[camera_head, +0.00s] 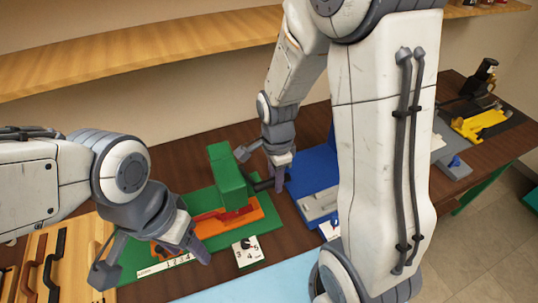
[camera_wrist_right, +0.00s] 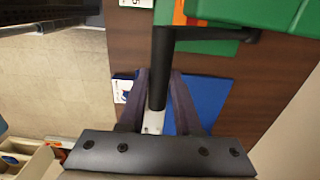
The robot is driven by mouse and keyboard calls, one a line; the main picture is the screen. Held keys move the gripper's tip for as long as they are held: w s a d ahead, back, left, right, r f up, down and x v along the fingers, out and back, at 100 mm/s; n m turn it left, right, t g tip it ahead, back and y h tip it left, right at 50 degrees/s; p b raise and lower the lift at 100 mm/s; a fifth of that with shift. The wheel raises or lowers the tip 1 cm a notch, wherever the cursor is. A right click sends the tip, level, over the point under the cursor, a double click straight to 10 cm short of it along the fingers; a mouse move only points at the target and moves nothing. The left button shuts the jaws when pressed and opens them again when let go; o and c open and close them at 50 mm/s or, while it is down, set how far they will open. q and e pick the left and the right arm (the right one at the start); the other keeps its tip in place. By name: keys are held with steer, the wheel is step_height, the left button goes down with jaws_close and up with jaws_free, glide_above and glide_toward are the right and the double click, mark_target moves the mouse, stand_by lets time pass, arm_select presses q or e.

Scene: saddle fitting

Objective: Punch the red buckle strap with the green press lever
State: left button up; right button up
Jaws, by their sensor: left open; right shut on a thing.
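The green press (camera_head: 227,178) stands on a green base plate, with an orange bed (camera_head: 243,220) under its head. A red strap (camera_head: 208,214) lies along the orange bed, its left part hidden by my left gripper. The press's black lever (camera_head: 262,186) sticks out to the right of the press. My right gripper (camera_head: 279,182) is shut on this lever. In the right wrist view the dark lever bar (camera_wrist_right: 158,70) runs down between the two fingers (camera_wrist_right: 158,100). My left gripper (camera_head: 148,254) is open, its fingers apart over the left end of the green base.
A number scale (camera_head: 165,266) lies at the green base's front edge, with a numbered dial (camera_head: 246,251) to its right. A blue station (camera_head: 312,172) stands right of the press, a yellow one (camera_head: 480,124) farther off. A wooden rack (camera_head: 75,250) with straps is at left.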

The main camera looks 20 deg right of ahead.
steer(key=w+r+p, duration=0.1)
steer(key=w+r, duration=0.1)
steer(key=w+r+p, duration=0.1)
steer(key=w+p, duration=0.1)
steer(key=shift+w+r, duration=0.2)
steer(key=shift+r, duration=0.2)
stand_by(0.4)
stand_by(0.4)
steer(key=o, duration=0.9)
steer(key=shift+p, duration=0.3)
step_height(320, 180, up, 6)
steer(key=p, duration=0.5)
steer(key=shift+s+f, duration=0.15)
